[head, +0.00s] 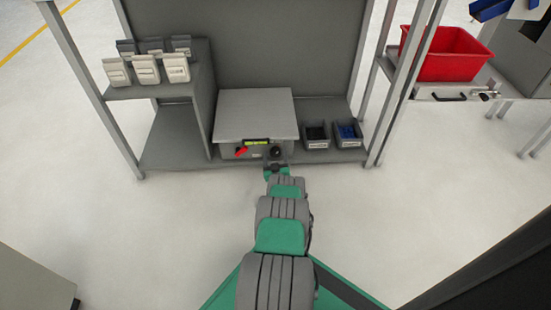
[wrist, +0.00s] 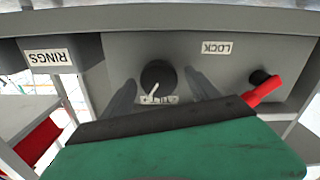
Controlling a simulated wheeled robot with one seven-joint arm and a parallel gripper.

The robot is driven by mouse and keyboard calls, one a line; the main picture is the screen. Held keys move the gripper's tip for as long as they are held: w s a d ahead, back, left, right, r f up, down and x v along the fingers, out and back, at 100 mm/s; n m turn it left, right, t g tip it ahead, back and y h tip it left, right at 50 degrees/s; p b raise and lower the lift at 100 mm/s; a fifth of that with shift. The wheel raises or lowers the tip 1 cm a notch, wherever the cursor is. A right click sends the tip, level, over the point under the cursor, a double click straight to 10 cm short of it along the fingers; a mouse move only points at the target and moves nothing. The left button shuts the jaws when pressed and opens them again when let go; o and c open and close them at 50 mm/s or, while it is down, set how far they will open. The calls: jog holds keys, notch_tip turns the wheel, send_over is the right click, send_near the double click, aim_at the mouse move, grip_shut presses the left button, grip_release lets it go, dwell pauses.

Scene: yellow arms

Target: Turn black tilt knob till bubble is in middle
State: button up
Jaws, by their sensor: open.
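The black tilt knob (wrist: 158,75) with a white pointer line sits on the grey front panel, above a partly hidden label, in the wrist view. It also shows in the head view (head: 276,151), low on the grey box (head: 255,112). The yellow-green level vial (head: 257,142) is on the box's front edge; its bubble is too small to make out. My gripper (wrist: 160,78) is open, with one grey finger on each side of the knob and visible gaps between. I cannot tell how deep the fingertips reach. In the head view my gripper (head: 276,168) is just before the panel.
A red lever (wrist: 264,92) beside a LOCK label (wrist: 217,47) is close to one finger; it also shows in the head view (head: 241,152). Small bins (head: 316,136) stand right of the box. A shelf post (head: 386,85) rises further right. Floor in front is clear.

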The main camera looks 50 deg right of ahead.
jog(key=c, duration=1.4)
